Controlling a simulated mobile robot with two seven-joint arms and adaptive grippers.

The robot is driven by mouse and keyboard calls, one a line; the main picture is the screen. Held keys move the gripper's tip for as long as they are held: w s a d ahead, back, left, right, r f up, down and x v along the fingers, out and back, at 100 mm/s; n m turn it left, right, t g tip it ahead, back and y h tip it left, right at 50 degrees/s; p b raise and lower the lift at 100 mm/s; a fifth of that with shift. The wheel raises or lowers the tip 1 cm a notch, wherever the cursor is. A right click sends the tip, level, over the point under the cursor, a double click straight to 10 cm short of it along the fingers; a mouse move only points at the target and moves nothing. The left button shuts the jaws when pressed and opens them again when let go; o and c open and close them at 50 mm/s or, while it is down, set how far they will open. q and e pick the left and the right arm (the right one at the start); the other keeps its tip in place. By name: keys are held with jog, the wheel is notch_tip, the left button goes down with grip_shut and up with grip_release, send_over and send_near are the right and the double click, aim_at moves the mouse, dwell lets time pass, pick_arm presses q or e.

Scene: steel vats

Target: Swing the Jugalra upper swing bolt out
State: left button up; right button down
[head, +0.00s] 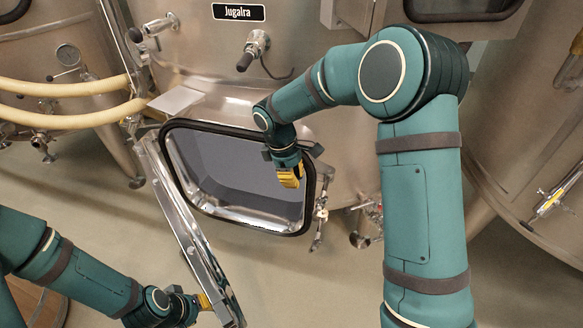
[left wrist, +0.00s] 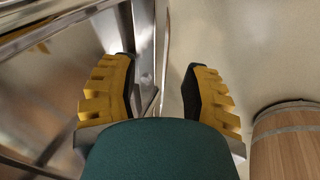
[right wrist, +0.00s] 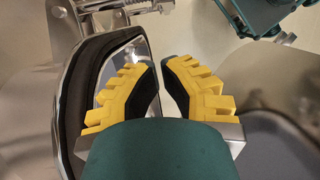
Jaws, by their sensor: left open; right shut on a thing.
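The Jugalra vat (head: 300,60) has its rectangular hatch open, with a black-gasketed rim (head: 235,228). The upper swing bolt's fitting (head: 317,150) shows at the rim's upper right, mostly hidden by my right gripper. My right gripper (head: 289,178) is closed there, in front of the opening. In the right wrist view its fingertips (right wrist: 161,88) nearly meet; the piece between them is hard to make out. The hatch door (head: 190,232) stands swung out to the left. My left gripper (head: 205,302) is open near its lower end; the door edge shows between its fingers (left wrist: 162,85).
The lower swing bolt (head: 321,212) hangs at the rim's lower right. Cream hoses (head: 70,118) cross at the left. Other vats (head: 535,100) flank this one. A wooden barrel (left wrist: 288,145) stands right of my left gripper in its wrist view. Floor in front is clear.

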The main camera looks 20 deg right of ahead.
aim_at(324, 191)
jog(key=s+d+f, duration=0.3)
jog(key=d+f, duration=0.1)
jog(key=f, duration=0.1)
jog(key=shift+f, duration=0.2)
dwell(0.5)
jog(key=shift+s+d+n, duration=0.15)
jog(key=shift+s+n, duration=0.1)
jog(key=shift+n, duration=0.15)
